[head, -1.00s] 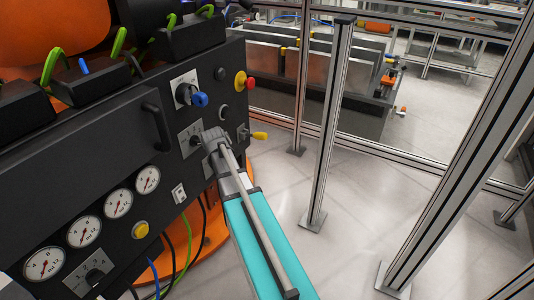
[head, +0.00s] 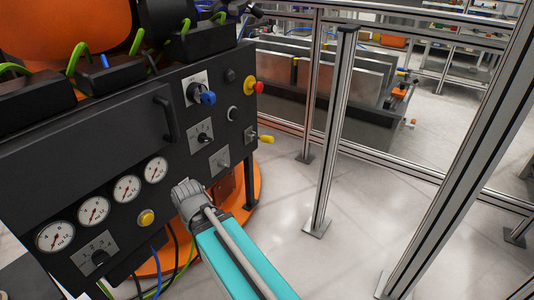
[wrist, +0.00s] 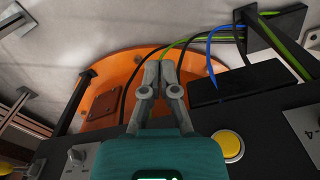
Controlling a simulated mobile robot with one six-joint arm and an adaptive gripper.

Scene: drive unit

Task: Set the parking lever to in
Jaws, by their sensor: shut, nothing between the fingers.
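No readable label shows which control is the parking lever. On the black panel (head: 130,150) are a blue-handled switch (head: 207,97) on a white plate, a black rotary switch (head: 203,136), a small toggle on a plate (head: 220,160) and a yellow-tipped lever (head: 265,139) sticking out at the right edge. The toggle also shows in the wrist view (wrist: 76,156), with part of the yellow lever (wrist: 12,168) at the lower left. My gripper (wrist: 160,68) is shut and empty, in front of the panel's lower edge. In the head view its fingertips are hard to make out.
A yellow button (head: 146,217) is left of my gripper; it shows in the wrist view (wrist: 228,146). Gauges (head: 93,210) sit further left. Cables hang below the panel over an orange base (wrist: 118,85). Metal fence posts (head: 335,130) stand right; floor between is clear.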

